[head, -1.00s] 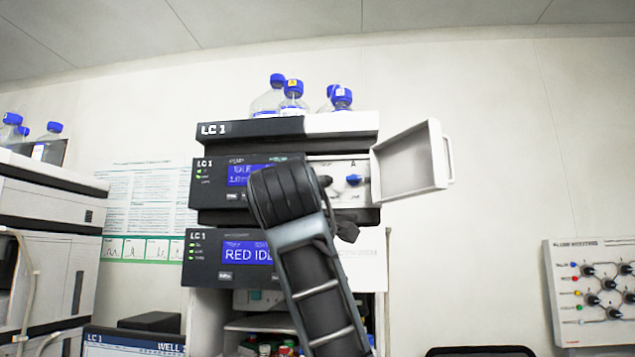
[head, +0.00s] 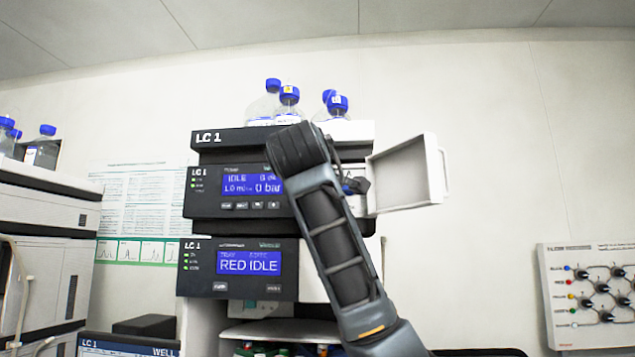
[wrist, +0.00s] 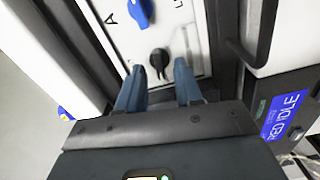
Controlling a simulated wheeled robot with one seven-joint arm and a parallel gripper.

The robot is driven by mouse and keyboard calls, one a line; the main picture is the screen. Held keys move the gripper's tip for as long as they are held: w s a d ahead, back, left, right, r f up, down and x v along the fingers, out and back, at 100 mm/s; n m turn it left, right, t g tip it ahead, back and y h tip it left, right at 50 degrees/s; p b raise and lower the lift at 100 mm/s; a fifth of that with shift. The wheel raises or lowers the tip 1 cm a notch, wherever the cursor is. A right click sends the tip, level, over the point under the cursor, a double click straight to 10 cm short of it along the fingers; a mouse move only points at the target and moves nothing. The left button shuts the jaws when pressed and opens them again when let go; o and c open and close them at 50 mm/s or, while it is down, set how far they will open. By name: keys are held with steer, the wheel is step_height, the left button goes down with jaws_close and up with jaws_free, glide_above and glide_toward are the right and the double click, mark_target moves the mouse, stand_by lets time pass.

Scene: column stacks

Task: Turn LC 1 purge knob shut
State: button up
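The LC 1 pump module (head: 233,190) has its white door (head: 405,175) swung open to the right. In the wrist view its white panel (wrist: 178,30) carries a black knob (wrist: 159,60) and a blue knob (wrist: 139,12) beside the letter A. I cannot read which is the purge knob. My gripper (wrist: 157,76) is open, its two blue-grey fingers on either side of the line to the black knob. The knob is just ahead of the fingertips, with no clear contact. In the head view my arm hides most of the panel.
Bottles with blue caps (head: 288,95) stand on top of the stack. A lower module (head: 240,268) reads RED IDLE. A board of knobs (head: 597,290) hangs on the right wall. A dark handle (wrist: 262,35) lies right of the panel in the wrist view.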

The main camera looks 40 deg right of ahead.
steer(key=shift+w+d, duration=0.15)
steer(key=shift+d, duration=0.1)
steer(key=shift+f, duration=0.1)
jaws_close()
